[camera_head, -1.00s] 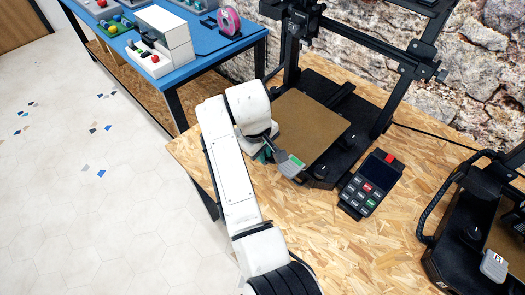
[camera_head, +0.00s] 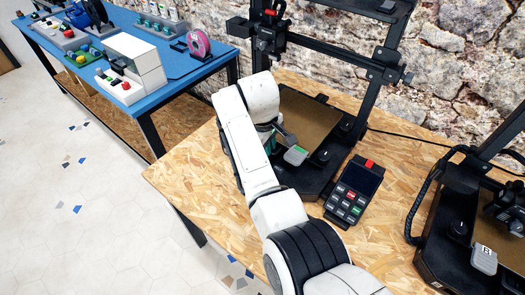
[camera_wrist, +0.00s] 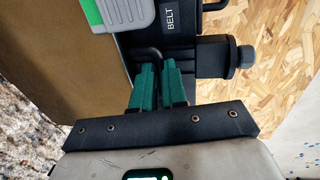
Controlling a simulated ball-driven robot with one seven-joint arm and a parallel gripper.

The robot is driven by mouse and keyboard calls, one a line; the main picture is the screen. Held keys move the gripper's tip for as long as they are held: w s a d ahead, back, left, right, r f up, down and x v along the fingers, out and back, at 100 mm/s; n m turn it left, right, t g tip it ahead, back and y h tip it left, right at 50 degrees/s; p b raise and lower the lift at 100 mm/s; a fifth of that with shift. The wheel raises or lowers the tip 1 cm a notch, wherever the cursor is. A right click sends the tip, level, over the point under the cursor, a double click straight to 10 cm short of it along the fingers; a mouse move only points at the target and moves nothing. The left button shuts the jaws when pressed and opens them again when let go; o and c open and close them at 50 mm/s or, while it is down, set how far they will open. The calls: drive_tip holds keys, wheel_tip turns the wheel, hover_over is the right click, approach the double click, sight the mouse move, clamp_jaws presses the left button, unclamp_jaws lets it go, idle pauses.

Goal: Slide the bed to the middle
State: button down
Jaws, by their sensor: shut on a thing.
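The bed (camera_head: 313,116) is a flat brown plate on the black printer (camera_head: 325,174) under its upright frame. It also fills the left of the wrist view (camera_wrist: 55,80). A grey tag with a green patch (camera_head: 295,155) sits at its near edge and shows at the top of the wrist view (camera_wrist: 125,12). My gripper (camera_wrist: 157,72), with green fingers, is shut on a dark loop handle (camera_wrist: 147,53) beside the bed's edge. In the head view my white arm hides the bed's left side and most of the gripper (camera_head: 271,143).
A black keypad (camera_head: 354,190) lies just right of the printer on the chipboard table (camera_head: 190,178). Another printer (camera_head: 450,235) stands at the right edge. A blue table (camera_head: 190,71) with several items is at the left.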

drive_tip(key=c, duration=1.2)
unclamp_jaws()
drive_tip(key=shift+o, duration=0.2)
wheel_tip(320, 180, up, 11)
drive_tip(key=s+a, duration=0.1)
drive_tip(key=shift+s+a+f, duration=0.15)
drive_tip(key=shift+s, duration=0.15)
